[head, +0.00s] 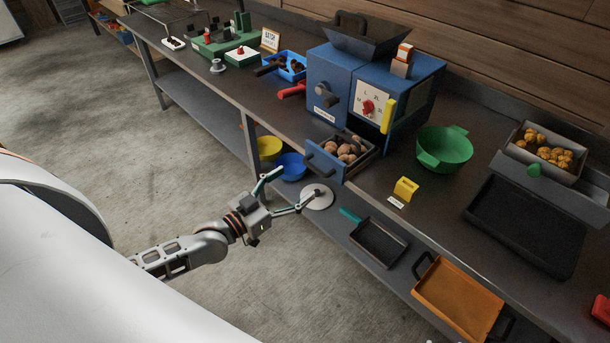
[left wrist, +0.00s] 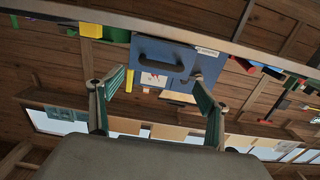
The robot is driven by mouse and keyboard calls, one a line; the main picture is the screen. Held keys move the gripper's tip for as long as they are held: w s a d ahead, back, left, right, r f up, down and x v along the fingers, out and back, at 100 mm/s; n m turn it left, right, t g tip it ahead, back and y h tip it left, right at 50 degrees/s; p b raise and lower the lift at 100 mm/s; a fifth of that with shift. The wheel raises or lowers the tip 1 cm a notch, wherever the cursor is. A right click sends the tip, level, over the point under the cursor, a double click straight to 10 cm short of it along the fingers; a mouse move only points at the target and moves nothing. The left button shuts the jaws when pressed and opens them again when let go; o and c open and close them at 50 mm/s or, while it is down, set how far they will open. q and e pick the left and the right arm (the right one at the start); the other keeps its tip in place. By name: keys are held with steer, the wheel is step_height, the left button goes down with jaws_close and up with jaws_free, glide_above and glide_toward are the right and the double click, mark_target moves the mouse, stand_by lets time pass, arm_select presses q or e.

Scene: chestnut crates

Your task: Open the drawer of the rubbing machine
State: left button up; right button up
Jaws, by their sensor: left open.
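The blue rubbing machine (head: 330,82) stands on the dark bench. Its drawer (head: 325,164) juts out at the bench's front edge, open at the top, with several brown chestnuts (head: 345,150) in it. In the left wrist view the blue drawer front (left wrist: 180,52) carries a dark bar handle (left wrist: 160,66). My left gripper (head: 272,190) is open and empty, in front of and below the drawer front. Its fingers (left wrist: 160,95) are spread, with the handle beyond them, apparently not touching. My right gripper is in neither view.
A green bowl (head: 445,146) and a yellow block (head: 405,188) stand right of the drawer. A blue bowl (head: 291,167), a yellow bowl (head: 268,149) and a dark tray (head: 379,242) sit on the lower shelf. Open floor (head: 180,150) lies left of the bench.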

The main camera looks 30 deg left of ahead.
arm_select(q)
steer(key=v, duration=0.3)
steer(key=shift+s, duration=0.1)
stand_by(0.4)
steer(key=s+d+f+g+y, duration=0.1)
steer(key=s+d+f+g, duration=0.2)
steer(key=s+d+f, duration=0.2)
steer(key=s+d+f+g+y, duration=0.2)
steer(key=s+d+f, duration=0.3)
steer(key=s+f, duration=0.5)
steer(key=shift+f+g, duration=0.2)
steer(key=shift+g, duration=0.4)
steer(key=shift+s, duration=0.1)
stand_by(0.9)
